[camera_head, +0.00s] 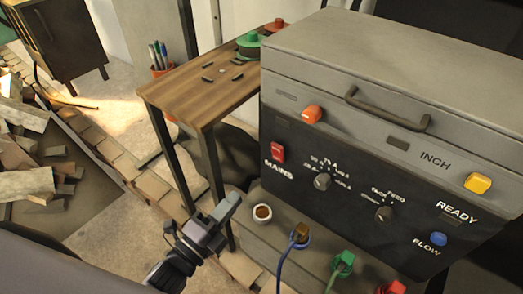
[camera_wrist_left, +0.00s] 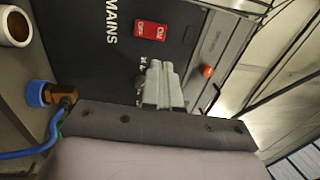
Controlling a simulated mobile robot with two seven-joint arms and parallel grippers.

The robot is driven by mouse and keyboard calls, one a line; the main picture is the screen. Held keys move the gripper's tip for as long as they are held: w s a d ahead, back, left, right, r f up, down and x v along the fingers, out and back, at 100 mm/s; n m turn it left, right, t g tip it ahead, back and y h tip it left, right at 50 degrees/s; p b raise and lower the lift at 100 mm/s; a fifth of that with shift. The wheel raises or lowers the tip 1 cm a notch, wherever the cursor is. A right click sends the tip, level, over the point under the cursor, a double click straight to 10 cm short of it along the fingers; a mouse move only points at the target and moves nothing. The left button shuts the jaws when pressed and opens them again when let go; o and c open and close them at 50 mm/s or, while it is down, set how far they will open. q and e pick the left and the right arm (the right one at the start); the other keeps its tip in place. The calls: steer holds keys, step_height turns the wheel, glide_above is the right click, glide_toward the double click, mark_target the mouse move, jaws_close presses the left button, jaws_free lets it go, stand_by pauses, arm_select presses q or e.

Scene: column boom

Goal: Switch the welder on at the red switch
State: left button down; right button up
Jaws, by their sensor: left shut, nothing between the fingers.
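The welder (camera_head: 370,110) is a large grey box with a black front panel. Its red switch (camera_head: 277,152) sits at the left of the panel, above the word MAINS. In the left wrist view the red switch (camera_wrist_left: 151,31) shows white lettering and lies just beyond the fingertips. My left gripper (camera_head: 231,202) is shut and empty, in front of and below the switch, apart from it. Its closed fingers (camera_wrist_left: 160,72) point toward the panel in the left wrist view. My right gripper is not in view.
An orange button (camera_head: 312,114), a dial (camera_head: 322,182), a yellow button (camera_head: 478,183) and a blue button (camera_head: 438,239) are on the panel. A wooden table (camera_head: 205,85) is to the left.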

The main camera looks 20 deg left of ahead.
arm_select(q)
steer(key=shift+w, duration=0.1)
stand_by(0.3)
steer(key=shift+r, duration=0.1)
glide_toward(276, 149)
steer(key=x, duration=0.7)
steer(key=shift+p, duration=0.35)
